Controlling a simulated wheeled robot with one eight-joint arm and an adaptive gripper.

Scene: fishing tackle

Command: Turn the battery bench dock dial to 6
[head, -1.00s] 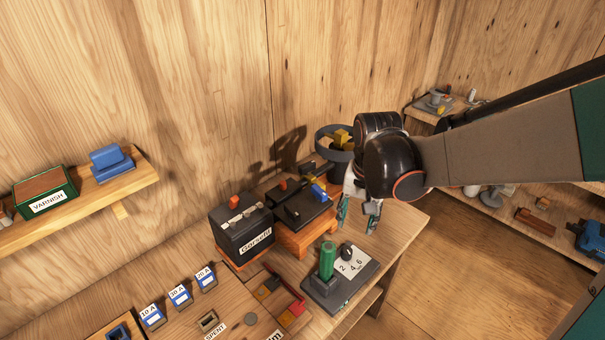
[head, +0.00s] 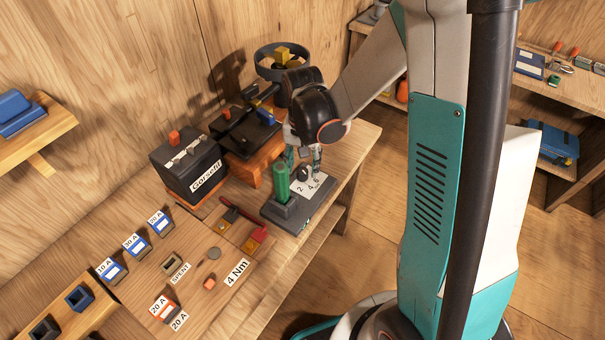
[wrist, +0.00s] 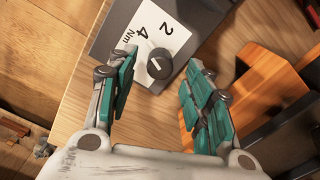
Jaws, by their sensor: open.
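In the wrist view the dial (wrist: 159,62) shows a short white mark; the 2 and 4 are readable there, but the 6 is not. Which number the mark points to is unclear. My gripper (head: 304,160) is open above the dial; in the wrist view its teal fingers (wrist: 160,58) lie on either side of it, apart from it.
A black battery (head: 187,168) and a dark device on an orange wooden stand (head: 256,160) are beside the dock. Several fuse bins and a 4 Nm label (head: 237,272) are on the bench. The bench edge is right of the dock.

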